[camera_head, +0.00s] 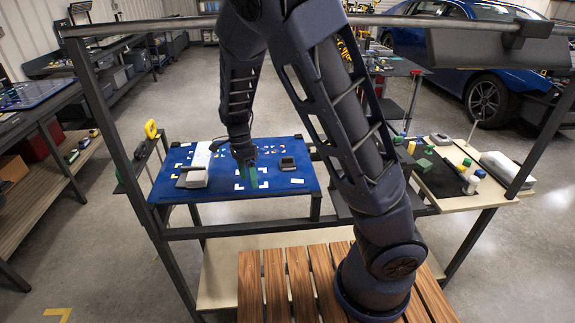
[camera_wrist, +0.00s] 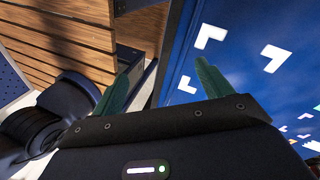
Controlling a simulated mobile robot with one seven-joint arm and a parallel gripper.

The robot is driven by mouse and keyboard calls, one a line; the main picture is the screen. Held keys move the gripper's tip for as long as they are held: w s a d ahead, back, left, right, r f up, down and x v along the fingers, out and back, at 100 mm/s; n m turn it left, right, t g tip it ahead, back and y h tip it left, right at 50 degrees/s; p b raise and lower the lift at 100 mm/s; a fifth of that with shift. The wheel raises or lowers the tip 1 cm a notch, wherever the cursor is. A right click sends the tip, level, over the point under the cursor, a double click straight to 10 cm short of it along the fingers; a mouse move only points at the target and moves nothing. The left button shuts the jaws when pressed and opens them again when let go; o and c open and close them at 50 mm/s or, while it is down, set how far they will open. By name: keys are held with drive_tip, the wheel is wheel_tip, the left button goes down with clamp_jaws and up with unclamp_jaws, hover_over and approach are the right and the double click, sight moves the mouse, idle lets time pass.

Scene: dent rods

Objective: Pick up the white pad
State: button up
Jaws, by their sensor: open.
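A white, rounded pad-like block (camera_head: 195,178) lies at the left of the blue tabletop (camera_head: 222,189) in the head view, with a grey flat part beside it. A similar pale pad (camera_head: 507,165) lies on the right-hand table; I cannot tell for certain which is the task's pad. My gripper (camera_head: 248,181) points down over the middle of the blue top, right of the white block and apart from it. Its green fingers are spread and empty in the wrist view (camera_wrist: 162,75). The wrist view shows no pad.
A dark device (camera_head: 287,163) stands right of my gripper on the blue top, near small white tags. White corner marks (camera_wrist: 210,36) are on the surface. A metal rail frame (camera_head: 130,170) stands between my base and the table. Bottles and blocks crowd the right table.

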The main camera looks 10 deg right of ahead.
sight(287, 159)
drive_tip(key=w+d+m, duration=0.1)
drive_tip(key=w+d, duration=0.1)
drive_tip(key=w+d+m+t+h, duration=0.1)
drive_tip(key=w, duration=0.1)
drive_tip(key=shift+w+d+h, duration=0.3)
drive_tip(key=shift+d, duration=0.1)
drive_tip(key=w+d+r+m+t+h, duration=0.25)
drive_tip(key=w+d+r, duration=0.3)
drive_tip(key=w, duration=0.45)
drive_tip(key=shift+y, duration=0.35)
drive_tip(key=x, duration=0.5)
drive_tip(key=shift+d, duration=0.45)
drive_tip(key=shift+s+x, duration=0.15)
drive_tip(key=shift+x, duration=0.8)
drive_tip(key=shift+s+x, duration=0.2)
drive_tip(key=shift+x, duration=0.7)
drive_tip(key=shift+s+x, duration=0.15)
drive_tip(key=shift+x, duration=0.8)
drive_tip(key=shift+d+r, duration=0.15)
drive_tip(key=shift+d, duration=0.05)
drive_tip(key=shift+c, duration=0.5)
drive_tip(key=c, duration=1)
